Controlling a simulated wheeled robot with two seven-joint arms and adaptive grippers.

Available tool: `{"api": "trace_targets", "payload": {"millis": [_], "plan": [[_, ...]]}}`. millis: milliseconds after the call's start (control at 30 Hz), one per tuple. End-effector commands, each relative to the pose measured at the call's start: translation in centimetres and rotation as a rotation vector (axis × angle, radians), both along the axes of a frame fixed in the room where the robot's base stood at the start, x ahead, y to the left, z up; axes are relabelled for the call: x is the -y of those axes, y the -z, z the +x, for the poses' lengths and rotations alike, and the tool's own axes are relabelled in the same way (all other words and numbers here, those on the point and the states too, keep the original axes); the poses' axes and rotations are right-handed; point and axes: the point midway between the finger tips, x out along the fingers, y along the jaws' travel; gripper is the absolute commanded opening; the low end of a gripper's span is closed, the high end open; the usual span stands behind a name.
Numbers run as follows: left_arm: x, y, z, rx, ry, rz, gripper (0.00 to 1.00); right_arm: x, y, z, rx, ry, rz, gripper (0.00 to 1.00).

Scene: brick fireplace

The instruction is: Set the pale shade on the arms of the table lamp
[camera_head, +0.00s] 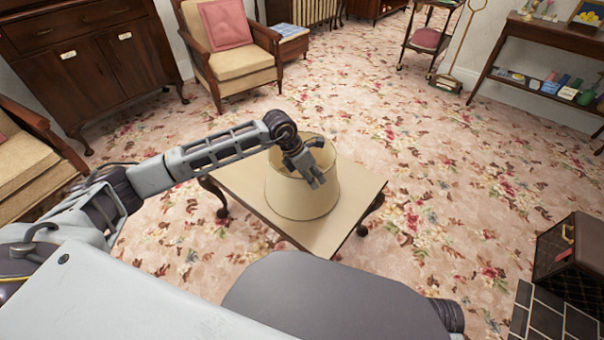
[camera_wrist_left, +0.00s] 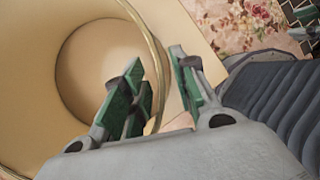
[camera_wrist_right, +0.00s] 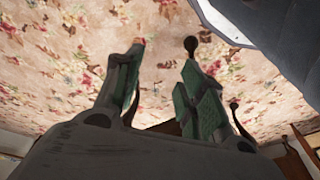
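The pale shade (camera_head: 290,199) stands upright on a low wooden table, its open top facing up. In the left wrist view I look down into the shade (camera_wrist_left: 100,58), with bare tabletop visible through it. My left gripper (camera_head: 318,165) is at the right side of the shade's top rim. In the left wrist view its fingers (camera_wrist_left: 160,75) are apart, with the rim between them, one finger inside the shade and one outside. My right gripper (camera_wrist_right: 165,60) is open and empty above the carpet. I cannot make out the table lamp in any view.
The low table (camera_head: 362,190) has bare top around the shade. An armchair (camera_head: 232,60) and a dark cabinet (camera_head: 90,60) stand behind. A dark case (camera_head: 570,262) is at the right by dark tiles (camera_head: 545,320). Flowered carpet is clear between.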

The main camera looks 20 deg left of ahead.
Motion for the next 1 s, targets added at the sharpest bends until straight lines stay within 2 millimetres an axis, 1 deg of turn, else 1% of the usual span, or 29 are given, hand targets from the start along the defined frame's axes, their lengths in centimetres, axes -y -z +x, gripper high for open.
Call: {"api": "trace_targets", "payload": {"millis": [133, 300, 400, 567, 933, 967, 1000], "plan": [[0.8, 1.5, 0.4, -0.001, 0.002, -0.002, 0.28, -0.1, -0.1, -0.1, 0.003, -0.001, 0.004, 0.4], [1.6, 3.1, 0.9, -0.002, 0.001, -0.001, 0.28, -0.3, -1.6, 0.2, 0.033, -0.002, 0.014, 0.4], [1.8, 3.8, 1.0, -0.001, 0.0, -0.001, 0.28, -0.3, -1.9, 0.0, 0.035, -0.003, 0.017, 0.4], [2.0, 4.0, 1.1, -0.001, 0.0, -0.001, 0.28, -0.4, -2.2, -0.2, 0.034, -0.004, 0.018, 0.4], [1.9, 4.0, 1.1, -0.001, 0.0, -0.001, 0.28, -0.4, -2.1, 0.0, 0.036, -0.005, 0.017, 0.4], [1.9, 4.0, 1.1, -0.001, 0.0, -0.001, 0.27, -0.4, -2.1, 0.1, 0.037, -0.005, 0.018, 0.4], [1.9, 4.0, 1.1, -0.001, 0.0, -0.001, 0.22, -0.4, -2.1, 0.1, 0.038, -0.005, 0.018, 0.4]]}}
